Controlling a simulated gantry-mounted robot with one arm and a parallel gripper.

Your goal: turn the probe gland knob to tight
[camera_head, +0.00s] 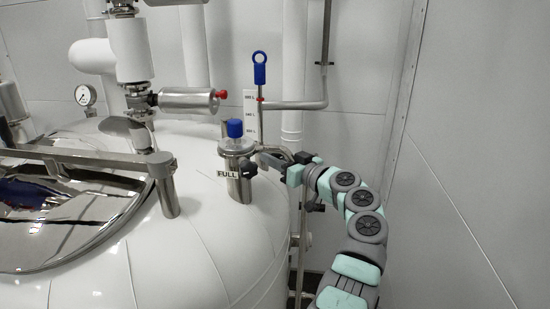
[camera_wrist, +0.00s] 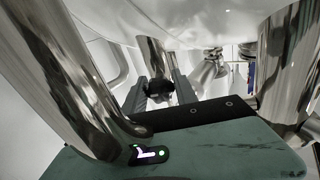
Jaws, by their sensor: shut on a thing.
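The probe gland knob appears to be the small black knob (camera_head: 247,169) on the right side of a steel fitting (camera_head: 235,155) with a blue cap and a "FULL" label. In the wrist view the dark knob (camera_wrist: 158,91) sits between my two grey fingers, with the steel fitting behind it. My gripper (camera_head: 262,163) reaches in from the right and is shut on the knob; it also shows in the wrist view (camera_wrist: 160,86). The knob's turn angle and any tight mark cannot be made out.
A steel rod with a blue loop handle (camera_head: 259,68) and a level scale (camera_head: 250,112) stand just behind the fitting. A bent steel pipe (camera_head: 300,105) runs above my gripper. Shiny pipes (camera_wrist: 75,80) crowd the wrist view. The white tank top (camera_head: 190,230) is in front.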

